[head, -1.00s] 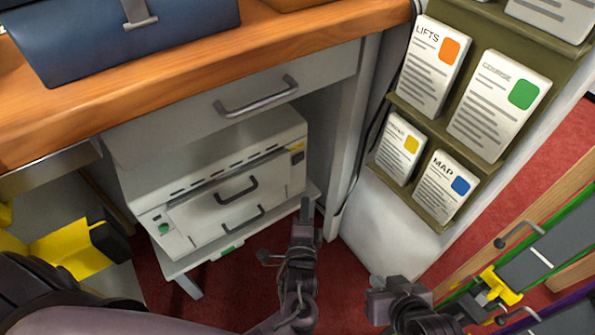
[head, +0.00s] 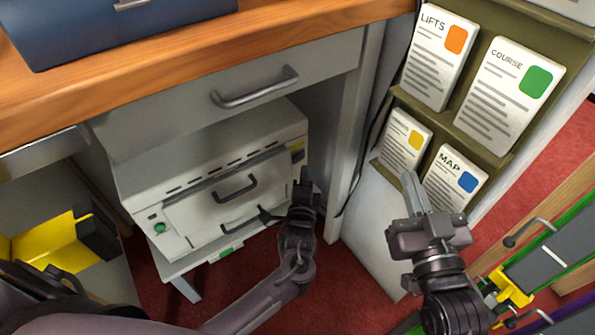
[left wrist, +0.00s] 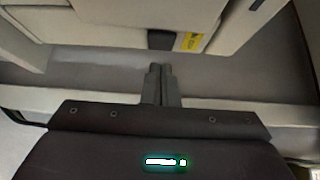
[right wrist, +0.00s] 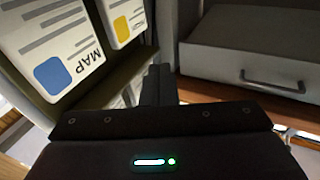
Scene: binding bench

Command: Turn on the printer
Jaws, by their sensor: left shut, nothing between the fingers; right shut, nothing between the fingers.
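The printer (head: 225,185) is a cream box on a low shelf under the bench drawer. Its front has a panel with dark handles and a small green button (head: 160,228) at the lower left; a yellow label (head: 297,150) is at its upper right. My left gripper (head: 304,180) is shut and empty, in front of the printer's right end; I cannot tell whether it touches. In the left wrist view its closed fingers (left wrist: 158,85) point toward pale casing with a yellow label (left wrist: 192,41). My right gripper (head: 415,192) is shut and empty, in front of the leaflet rack's lower pockets.
A grey drawer (head: 230,95) with a bar handle hangs above the printer under the wooden bench top (head: 200,65). The leaflet rack (head: 480,140) stands to the right. A yellow and black tool (head: 65,240) is at the left. Red carpet (head: 340,275) is open below.

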